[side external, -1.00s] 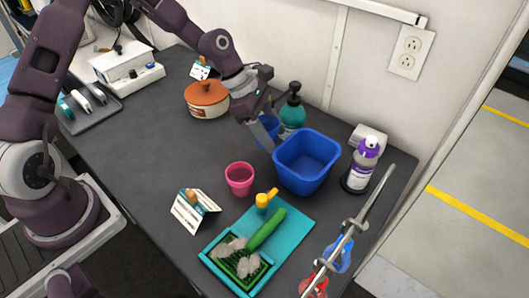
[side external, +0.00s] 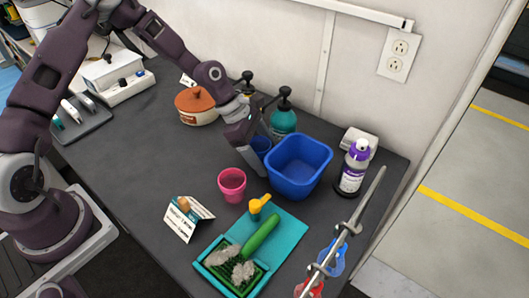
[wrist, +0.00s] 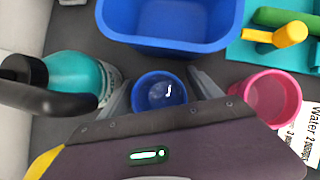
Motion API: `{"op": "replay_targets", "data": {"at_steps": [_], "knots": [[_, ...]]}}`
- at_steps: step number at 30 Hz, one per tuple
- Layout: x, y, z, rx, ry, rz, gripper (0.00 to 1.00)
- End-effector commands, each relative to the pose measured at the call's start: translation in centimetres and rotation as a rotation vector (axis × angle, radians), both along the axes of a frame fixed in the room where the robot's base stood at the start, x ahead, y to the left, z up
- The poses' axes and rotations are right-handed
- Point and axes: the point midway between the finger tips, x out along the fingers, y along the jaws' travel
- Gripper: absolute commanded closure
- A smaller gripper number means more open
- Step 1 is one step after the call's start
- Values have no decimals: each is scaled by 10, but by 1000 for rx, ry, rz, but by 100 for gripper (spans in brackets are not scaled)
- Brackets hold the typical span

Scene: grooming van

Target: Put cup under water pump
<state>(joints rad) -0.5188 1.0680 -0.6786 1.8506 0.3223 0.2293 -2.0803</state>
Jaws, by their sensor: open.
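A small blue cup (side external: 262,145) stands on the dark table left of the blue bin, partly hidden by my gripper. In the wrist view the blue cup (wrist: 159,91) sits between my two fingers. My gripper (wrist: 160,88) is open, with one finger on each side of the cup and no clear grip on it. In the side view my gripper (side external: 256,155) points down at the cup. A teal pump bottle (side external: 284,122) with a black pump head stands behind the cup; it also shows in the wrist view (wrist: 76,76). A second black pump top (side external: 247,77) shows behind my gripper.
A blue bin (side external: 300,172) stands close right of the cup. A pink cup (side external: 232,183) stands in front. A teal tray (side external: 284,232) with brushes, a purple-capped bottle (side external: 353,172), a terracotta-lidded pot (side external: 197,104) and a folded card (side external: 182,220) surround the area.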

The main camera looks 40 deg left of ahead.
Motion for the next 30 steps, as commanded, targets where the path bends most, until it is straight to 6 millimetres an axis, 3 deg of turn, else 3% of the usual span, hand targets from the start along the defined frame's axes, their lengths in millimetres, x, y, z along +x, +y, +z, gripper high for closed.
{"op": "replay_targets", "data": {"at_steps": [5,15,18,27,30], "knots": [[0,3,8,1,-4,1,27],[-16,44,83,2,-3,4,27],[-20,51,98,2,-2,3,27],[-24,56,108,8,-4,-9,27],[-38,55,116,103,-42,-133,27]]}}
